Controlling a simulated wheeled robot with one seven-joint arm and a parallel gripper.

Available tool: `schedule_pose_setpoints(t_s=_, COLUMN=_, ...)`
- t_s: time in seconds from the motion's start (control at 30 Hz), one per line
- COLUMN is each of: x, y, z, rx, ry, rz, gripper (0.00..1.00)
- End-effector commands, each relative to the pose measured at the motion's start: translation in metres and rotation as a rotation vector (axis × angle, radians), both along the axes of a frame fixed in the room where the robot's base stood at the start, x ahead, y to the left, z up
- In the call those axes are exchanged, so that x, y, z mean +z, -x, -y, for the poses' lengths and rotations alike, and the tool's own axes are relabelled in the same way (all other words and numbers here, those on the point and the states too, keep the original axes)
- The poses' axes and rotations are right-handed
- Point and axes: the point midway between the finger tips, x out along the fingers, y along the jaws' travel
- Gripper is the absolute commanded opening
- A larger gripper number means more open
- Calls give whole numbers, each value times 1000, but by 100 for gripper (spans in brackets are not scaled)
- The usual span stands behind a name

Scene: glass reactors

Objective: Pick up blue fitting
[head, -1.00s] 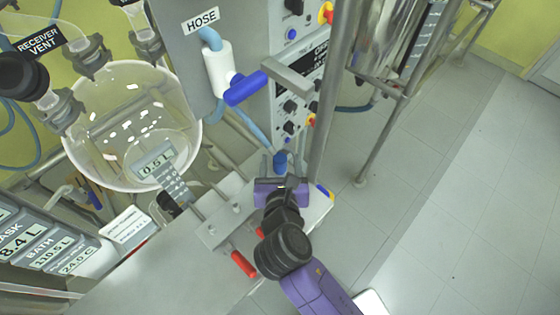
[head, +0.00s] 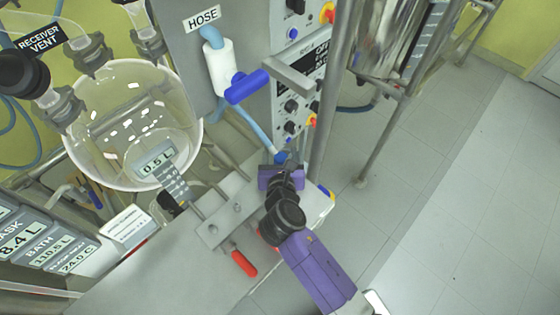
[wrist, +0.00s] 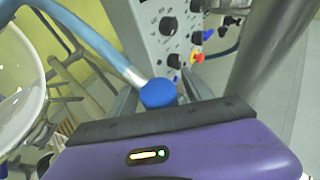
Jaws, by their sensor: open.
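The blue fitting (head: 281,157) is a short blue cap on the end of a light blue hose, which hangs down from the grey panel. In the wrist view the blue fitting (wrist: 158,92) is near the middle, just beyond the purple gripper body. My gripper (head: 283,165) is open, with one grey finger on each side of the fitting in the wrist view. I cannot tell whether the fingers touch it. In the head view the purple gripper body partly hides the fitting's lower end and the fingers.
A steel post (head: 334,110) stands close to the right of the gripper. A control box with knobs (head: 297,100) is behind. A glass vessel (head: 130,125) is at the left. A red-handled clamp (head: 243,263) lies below on the grey bench. Open floor is at the right.

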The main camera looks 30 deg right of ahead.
Motion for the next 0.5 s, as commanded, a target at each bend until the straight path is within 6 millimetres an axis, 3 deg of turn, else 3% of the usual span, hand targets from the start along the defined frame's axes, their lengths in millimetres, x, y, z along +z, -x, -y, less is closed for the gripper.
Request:
schedule_pose_setpoints(t_s=0.17, x=0, y=0, z=0, rx=0, ry=0, rz=0, gripper=57)
schedule_pose_setpoints(t_s=0.43, x=0, y=0, z=0, rx=0, ry=0, rz=-1, gripper=4)
schedule_pose_setpoints(t_s=0.5, x=0, y=1, z=0, rx=-1, ry=0, rz=-1, gripper=0)
